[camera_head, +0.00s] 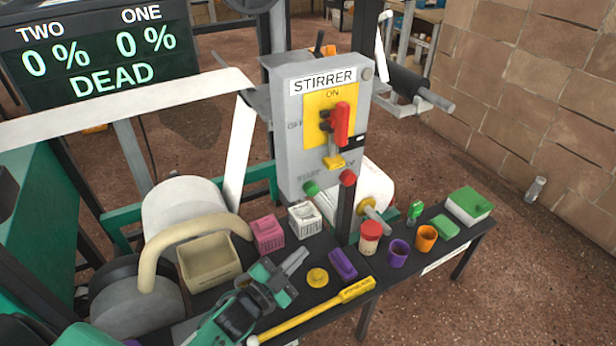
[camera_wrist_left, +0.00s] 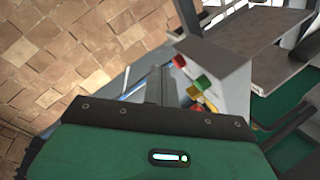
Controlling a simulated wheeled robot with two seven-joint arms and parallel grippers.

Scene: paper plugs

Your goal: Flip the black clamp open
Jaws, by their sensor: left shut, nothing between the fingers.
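My left gripper (camera_head: 296,260) is over the near part of the dark table in the head view, its grey fingers together and holding nothing. Its fingers also show in the left wrist view (camera_wrist_left: 164,84), pointing away past the grey stirrer box. I cannot surely pick out the black clamp in either view. Small dark parts show beside the red handle (camera_head: 341,124) on the stirrer box (camera_head: 301,150), and a black roller (camera_head: 408,80) is behind the box to the right. My left gripper is below and in front of both, touching neither. My right gripper is not in view.
A beige bin (camera_head: 208,262), pink box (camera_head: 269,233) and white box (camera_head: 305,218) stand beside the gripper. A purple block (camera_head: 343,264), yellow disc (camera_head: 317,278) and yellow bar (camera_head: 315,310) lie near it. Cups and green blocks fill the table's right end. A screen (camera_head: 97,50) reads DEAD.

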